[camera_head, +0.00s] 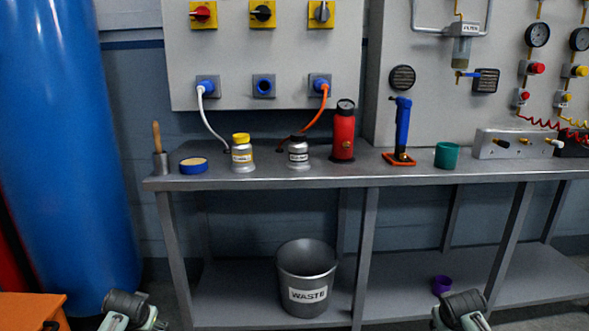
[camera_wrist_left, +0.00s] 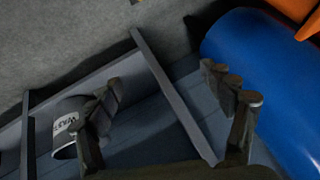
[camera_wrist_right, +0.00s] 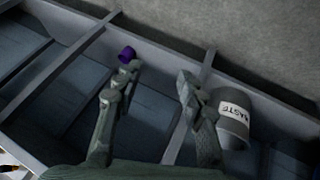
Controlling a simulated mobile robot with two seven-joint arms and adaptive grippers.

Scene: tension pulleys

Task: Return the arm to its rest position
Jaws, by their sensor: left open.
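My left gripper (camera_wrist_left: 161,80) is in the left wrist view with its dark fingers spread wide and nothing between them. My right gripper (camera_wrist_right: 152,82) is in the right wrist view, also with fingers apart and empty. Parts of both my arms show at the bottom edge of the head view, left and right, low in front of the bench. The fingers of both grippers are not clearly visible there. Neither gripper appears to touch anything.
A metal bench (camera_head: 265,182) crosses the view, with bottles and tools on top. A WASTE bin (camera_head: 307,277) and a purple cup (camera_head: 441,286) sit on its lower shelf. A blue cylinder (camera_head: 70,150) and an orange surface (camera_head: 28,311) are at left.

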